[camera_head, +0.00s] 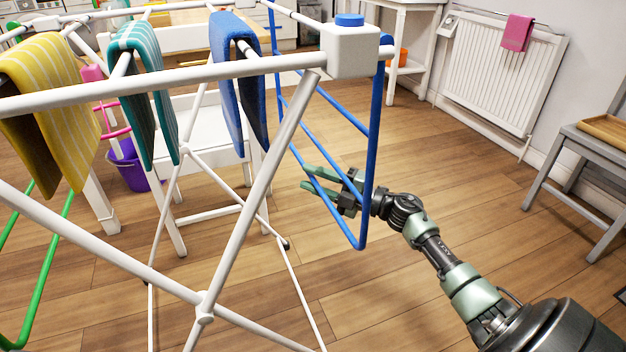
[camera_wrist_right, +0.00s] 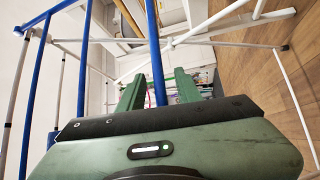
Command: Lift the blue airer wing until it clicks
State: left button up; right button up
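The white airer (camera_head: 225,67) stands in front of me. Its blue wing (camera_head: 372,150) hangs steeply down on the right side, below a white corner block (camera_head: 352,50) with a blue button (camera_head: 349,20). My right gripper (camera_head: 313,180) is low on the wing, reaching in from the right. In the right wrist view, a blue bar (camera_wrist_right: 157,70) runs between its two green fingers (camera_wrist_right: 158,88), with gaps visible on both sides. The fingers look open around the bar; contact cannot be told. My left gripper is not in view.
Yellow (camera_head: 45,95), teal (camera_head: 145,85) and blue (camera_head: 238,75) cloths hang on the airer. A green wing (camera_head: 50,270) hangs at the left. A radiator (camera_head: 490,70) and a grey stool (camera_head: 575,150) stand at the right. The wooden floor between is clear.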

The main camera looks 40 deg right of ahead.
grip_shut()
jog(key=shift+f, duration=0.1)
dwell(1.2)
